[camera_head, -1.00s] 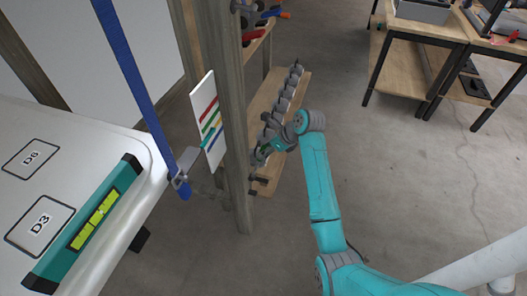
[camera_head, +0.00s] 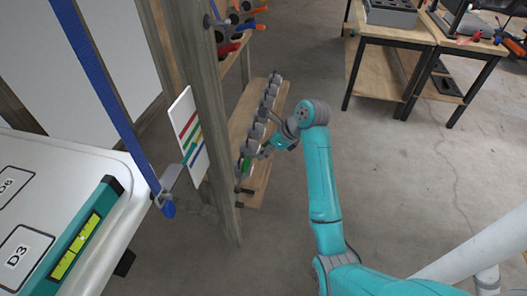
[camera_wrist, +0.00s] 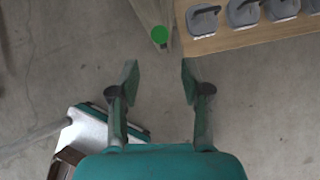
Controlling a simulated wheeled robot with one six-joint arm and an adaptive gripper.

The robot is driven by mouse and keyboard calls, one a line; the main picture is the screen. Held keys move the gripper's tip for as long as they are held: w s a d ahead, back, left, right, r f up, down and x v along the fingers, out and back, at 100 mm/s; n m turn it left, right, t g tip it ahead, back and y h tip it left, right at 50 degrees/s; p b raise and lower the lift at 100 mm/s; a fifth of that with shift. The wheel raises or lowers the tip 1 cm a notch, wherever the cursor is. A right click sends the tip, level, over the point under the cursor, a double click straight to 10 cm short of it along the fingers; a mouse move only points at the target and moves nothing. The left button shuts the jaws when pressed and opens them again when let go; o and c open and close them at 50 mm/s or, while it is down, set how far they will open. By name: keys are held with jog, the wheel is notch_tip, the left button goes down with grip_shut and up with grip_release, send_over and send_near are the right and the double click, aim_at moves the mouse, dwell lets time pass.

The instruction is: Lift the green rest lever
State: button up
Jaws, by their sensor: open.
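A small green part (camera_head: 246,164), which looks like the lever's end, shows in the head view just right of the wooden post (camera_head: 213,130). In the wrist view a round green end (camera_wrist: 159,35) faces me beside a wooden beam, above and beyond my fingertips. My gripper (camera_head: 265,152) is close to the green part in the head view, a little up and to its right. In the wrist view its two fingers (camera_wrist: 159,72) are spread wide with only bare floor between them. The fingers do not appear to touch the green end. The rest of the lever is hidden.
A wooden shelf (camera_head: 264,184) with several grey weights stands behind the post. A white panel with coloured bars (camera_head: 188,135) and a blue strap (camera_head: 110,90) are to the left. The white cart roof (camera_head: 75,175) fills the lower left.

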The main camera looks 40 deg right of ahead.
jog(key=shift+t+y, duration=0.4)
jog(key=s+f, duration=0.1)
jog(key=d+f, duration=0.1)
jog(key=s, duration=0.1)
jog(key=shift+s+d+f, duration=0.25)
jog(key=shift+s+f, duration=0.05)
jog(key=shift+f, duration=0.1)
grip_shut()
jog(key=s+d+f+t+y, duration=0.1)
jog(key=s+d+f+t, duration=0.1)
jog(key=s+f+t, duration=0.3)
jog(key=w+a+f, duration=0.1)
jog(key=w+a, duration=0.1)
jog(key=w, duration=0.3)
jog(key=w+a+f+g, duration=0.1)
jog(key=w+a+f, duration=0.1)
jog(key=w+a, duration=0.1)
jog(key=shift+w+a, duration=0.25)
jog(key=shift+w, duration=0.6)
